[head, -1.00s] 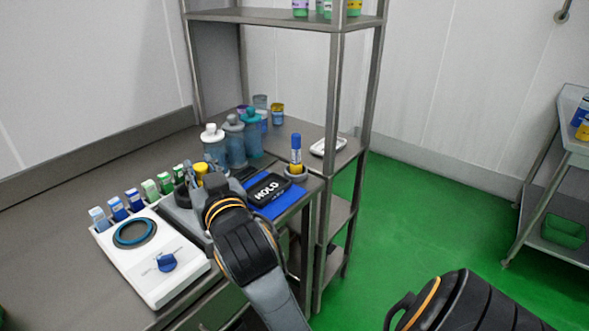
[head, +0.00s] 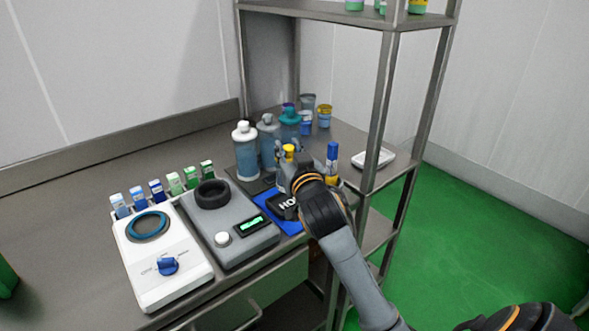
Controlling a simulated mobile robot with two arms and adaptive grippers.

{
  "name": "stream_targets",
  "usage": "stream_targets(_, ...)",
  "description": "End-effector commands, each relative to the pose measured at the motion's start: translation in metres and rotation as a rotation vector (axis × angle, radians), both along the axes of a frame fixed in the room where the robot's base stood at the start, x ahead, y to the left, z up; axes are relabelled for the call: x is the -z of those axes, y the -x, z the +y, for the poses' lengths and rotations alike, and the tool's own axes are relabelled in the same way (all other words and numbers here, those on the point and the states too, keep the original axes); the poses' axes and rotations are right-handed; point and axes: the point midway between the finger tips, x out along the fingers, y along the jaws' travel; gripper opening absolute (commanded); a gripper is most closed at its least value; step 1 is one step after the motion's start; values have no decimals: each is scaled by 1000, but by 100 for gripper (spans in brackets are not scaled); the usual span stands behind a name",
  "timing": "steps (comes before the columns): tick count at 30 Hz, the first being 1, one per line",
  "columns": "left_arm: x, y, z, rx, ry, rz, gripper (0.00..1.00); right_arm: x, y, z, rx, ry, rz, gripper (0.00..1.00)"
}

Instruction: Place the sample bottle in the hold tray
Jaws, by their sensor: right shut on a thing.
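The sample bottle shows as a yellow cap (head: 288,149) between the fingers of my right gripper (head: 286,172). That gripper is shut on it; the bottle's body is mostly hidden by the fingers and wrist. My left gripper is not in view.
A grey tester (head: 227,222) with a black ring and a white device (head: 160,262) stand left. A blue-and-yellow tube (head: 332,160) stands close right. A shelf post (head: 379,110) and white dish (head: 373,158) are further right.

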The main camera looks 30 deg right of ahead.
Motion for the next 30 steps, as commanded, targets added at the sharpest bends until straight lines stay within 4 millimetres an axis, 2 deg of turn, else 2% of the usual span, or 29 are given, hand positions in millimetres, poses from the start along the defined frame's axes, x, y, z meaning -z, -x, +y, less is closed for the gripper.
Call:
stream_targets(3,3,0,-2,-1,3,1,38,18,-8,-13,1,2,0,0)
stream_targets(10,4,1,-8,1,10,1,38,33,-16,-23,1,3,-1,0)
stream_targets(12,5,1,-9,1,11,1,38,43,-19,-28,1,2,2,0)
stream_targets(16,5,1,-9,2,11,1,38,63,-18,-26,0,2,2,0)
stream_targets(30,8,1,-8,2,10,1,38,72,-18,-26,0,1,-3,0)
